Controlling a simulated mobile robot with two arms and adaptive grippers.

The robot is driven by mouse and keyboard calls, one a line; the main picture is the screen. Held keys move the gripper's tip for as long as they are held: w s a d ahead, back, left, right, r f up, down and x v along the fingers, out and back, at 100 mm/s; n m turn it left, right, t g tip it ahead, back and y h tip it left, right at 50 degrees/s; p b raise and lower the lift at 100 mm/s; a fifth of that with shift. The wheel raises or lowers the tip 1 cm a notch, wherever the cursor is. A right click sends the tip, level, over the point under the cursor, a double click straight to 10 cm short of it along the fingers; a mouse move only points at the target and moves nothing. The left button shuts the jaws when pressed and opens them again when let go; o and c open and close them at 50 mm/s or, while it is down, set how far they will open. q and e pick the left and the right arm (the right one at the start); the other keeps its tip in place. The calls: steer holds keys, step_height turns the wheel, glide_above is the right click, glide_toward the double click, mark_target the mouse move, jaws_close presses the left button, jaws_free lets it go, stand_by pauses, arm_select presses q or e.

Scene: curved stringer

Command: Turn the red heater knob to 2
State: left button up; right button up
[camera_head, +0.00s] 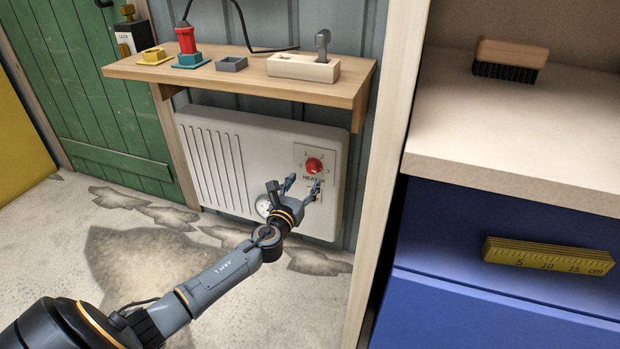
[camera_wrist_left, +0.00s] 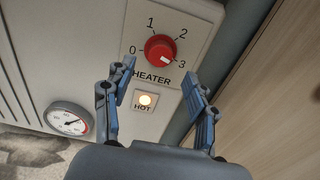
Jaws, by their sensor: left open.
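The red heater knob (camera_head: 314,165) sits on a pale panel at the right end of the white heater (camera_head: 215,150). In the left wrist view the knob (camera_wrist_left: 160,48) is ringed by the numbers 0, 1, 2 and 3. Its white mark points to the lower right, towards the 3 side. Below it, the HOT lamp (camera_wrist_left: 145,100) glows. My left gripper (camera_head: 300,184) is open and empty, just in front of the panel and below the knob. In the wrist view its two fingers (camera_wrist_left: 160,78) are spread below the knob, apart from it. My right gripper is out of view.
A wooden shelf (camera_head: 225,77) above the heater holds a red plug, small blocks and a wooden holder. A round gauge (camera_wrist_left: 69,121) is at the heater's lower part. A wooden post (camera_head: 385,170) and blue cabinet (camera_head: 480,310) stand close on the right.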

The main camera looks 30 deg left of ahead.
mark_target(311, 171)
arm_select(q)
steer(key=shift+b+x, duration=0.65)
steer(key=shift+x, duration=1.9)
steer(key=c, duration=1.1)
